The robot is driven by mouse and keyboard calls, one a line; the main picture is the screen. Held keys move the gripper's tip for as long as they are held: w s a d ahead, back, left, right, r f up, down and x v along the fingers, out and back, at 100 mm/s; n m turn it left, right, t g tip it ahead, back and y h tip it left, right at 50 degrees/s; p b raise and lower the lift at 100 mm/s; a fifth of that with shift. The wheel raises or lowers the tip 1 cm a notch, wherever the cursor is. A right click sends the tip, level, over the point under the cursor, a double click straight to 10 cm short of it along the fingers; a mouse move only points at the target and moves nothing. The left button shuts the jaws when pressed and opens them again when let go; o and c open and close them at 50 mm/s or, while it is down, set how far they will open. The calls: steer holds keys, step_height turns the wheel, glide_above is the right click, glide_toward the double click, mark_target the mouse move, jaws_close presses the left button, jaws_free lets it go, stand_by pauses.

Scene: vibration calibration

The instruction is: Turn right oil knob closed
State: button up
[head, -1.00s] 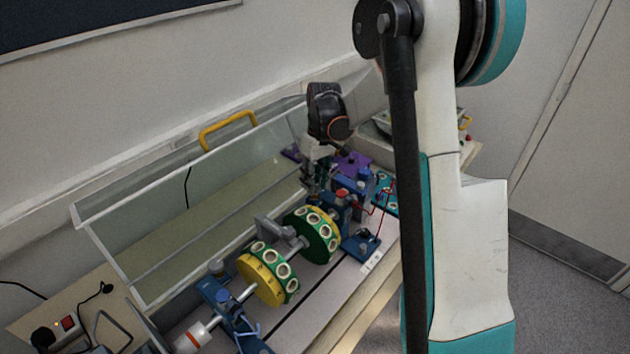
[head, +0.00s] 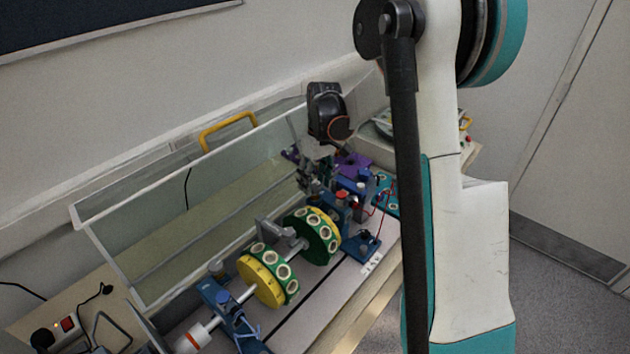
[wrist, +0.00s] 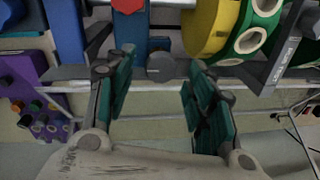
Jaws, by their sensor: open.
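My gripper (wrist: 160,85) is open in the wrist view, with its two green-padded fingers wide apart and nothing between them. Just beyond the fingertips is a blue bearing block (wrist: 160,45) with a dark round part (wrist: 160,66) on its near side. A red part (wrist: 128,5) sits at the top edge. In the head view my gripper (head: 316,180) is beside the right bearing stand (head: 357,204), which carries a red cap (head: 342,193) and a blue cap (head: 362,187). I cannot tell for sure which part is the right oil knob.
A yellow and green disc (head: 315,235) is close to my gripper, with another disc (head: 268,277) farther left on the shaft. The clear raised cover (head: 150,220) with a yellow handle (head: 228,126) stands behind. A purple panel (wrist: 36,105) lies left in the wrist view.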

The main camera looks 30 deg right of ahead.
step_height(320, 180, up, 12)
steer(key=d, duration=0.1)
steer(key=shift+d+f, duration=0.15)
steer(key=shift+w, duration=0.1)
stand_by(0.5)
